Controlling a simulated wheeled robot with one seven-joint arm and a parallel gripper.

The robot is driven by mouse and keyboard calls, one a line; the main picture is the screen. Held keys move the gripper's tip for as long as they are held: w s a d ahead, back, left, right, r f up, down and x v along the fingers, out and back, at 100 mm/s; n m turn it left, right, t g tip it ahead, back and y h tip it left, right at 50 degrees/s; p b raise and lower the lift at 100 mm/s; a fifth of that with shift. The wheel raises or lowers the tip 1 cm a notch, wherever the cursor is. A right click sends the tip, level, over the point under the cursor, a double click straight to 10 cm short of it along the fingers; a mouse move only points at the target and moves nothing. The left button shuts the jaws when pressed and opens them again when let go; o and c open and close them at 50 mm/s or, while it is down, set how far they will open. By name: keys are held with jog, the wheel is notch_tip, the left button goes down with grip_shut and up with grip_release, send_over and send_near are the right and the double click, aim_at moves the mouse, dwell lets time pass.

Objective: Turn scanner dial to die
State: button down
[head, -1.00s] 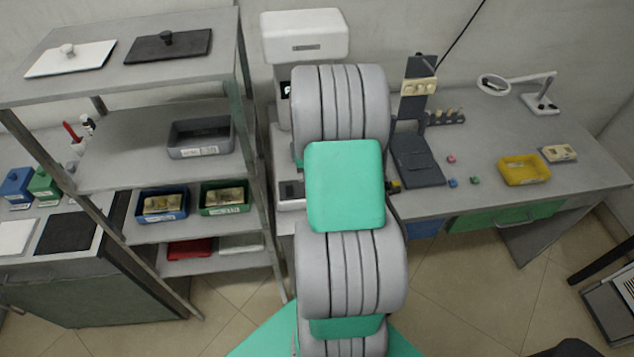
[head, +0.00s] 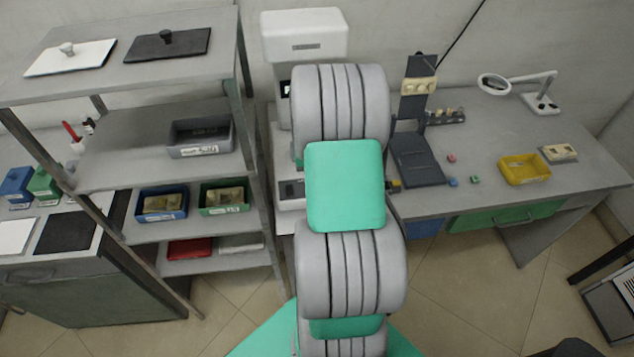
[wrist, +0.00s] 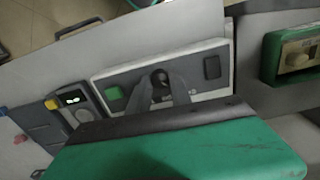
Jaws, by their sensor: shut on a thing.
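The scanner (head: 303,45) is a white and grey machine at the back, mostly hidden behind my arm in the head view. My gripper (wrist: 161,90) is shut on the dial, a finger on each side. The fingers cover much of the dial, and I cannot read its setting or any "die" mark. The gripper is hidden in the head view.
A grey shelf rack (head: 160,150) with bins stands close at left. At right, a table (head: 590,178) holds a dark stand (head: 417,160), a yellow bin (head: 523,170) and a magnifier lamp (head: 540,92). A small device with a lit display (wrist: 72,98) is beside the panel.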

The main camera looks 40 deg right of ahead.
jog(key=m+b, duration=0.1)
jog(key=m, duration=0.3)
jog(key=shift+m+b, duration=0.6)
jog(key=shift+m, duration=1.6)
jog(key=c, duration=1.2)
grip_release()
jog(key=shift+o, duration=0.2)
notch_tip(320, 180, up, 8)
jog(key=shift+f+b, duration=0.1)
jog(key=shift+b, duration=0.5)
